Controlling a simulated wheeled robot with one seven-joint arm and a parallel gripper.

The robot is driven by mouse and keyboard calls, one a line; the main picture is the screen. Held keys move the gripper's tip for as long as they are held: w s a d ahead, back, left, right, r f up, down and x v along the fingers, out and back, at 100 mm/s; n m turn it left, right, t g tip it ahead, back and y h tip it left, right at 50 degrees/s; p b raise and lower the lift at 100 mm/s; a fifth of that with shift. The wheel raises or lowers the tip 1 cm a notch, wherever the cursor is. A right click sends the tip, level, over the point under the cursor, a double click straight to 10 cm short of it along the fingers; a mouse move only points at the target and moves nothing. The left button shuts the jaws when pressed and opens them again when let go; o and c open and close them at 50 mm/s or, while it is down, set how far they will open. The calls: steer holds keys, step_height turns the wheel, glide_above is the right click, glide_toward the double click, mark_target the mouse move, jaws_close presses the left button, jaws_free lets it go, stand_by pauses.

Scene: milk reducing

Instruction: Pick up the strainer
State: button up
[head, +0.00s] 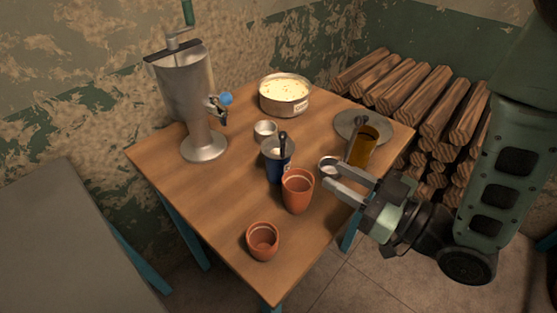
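A small round metal rim (327,164), which looks like the strainer, shows at the tips of my gripper. Its handle cannot be made out, and part of it is hidden behind the fingers. My gripper (331,177) reaches in from the right over the table, its two pale fingers apart with a gap between them. The rim lies at the far finger's tip; I cannot tell whether they touch. I see nothing clearly clamped between the fingers.
The wooden table (180,185) holds a metal churn-like machine (187,95), a pot of pale contents (285,95), a blue cup (277,163), a small metal cup (265,132), clay cups (297,192) (263,241), a grey disc (348,122) and an amber vessel (362,147). Logs (430,95) stand behind.

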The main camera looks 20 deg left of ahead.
mark_target(282, 157)
steer(key=b+x, duration=0.2)
steer(key=x, duration=0.5)
steer(key=shift+a, duration=0.3)
steer(key=shift+p+x, duration=0.35)
steer(key=shift+x, duration=2.75)
steer(key=shift+w+f, duration=0.1)
steer(key=shift+f, duration=0.05)
steer(key=shift+d, duration=0.1)
jaws_close()
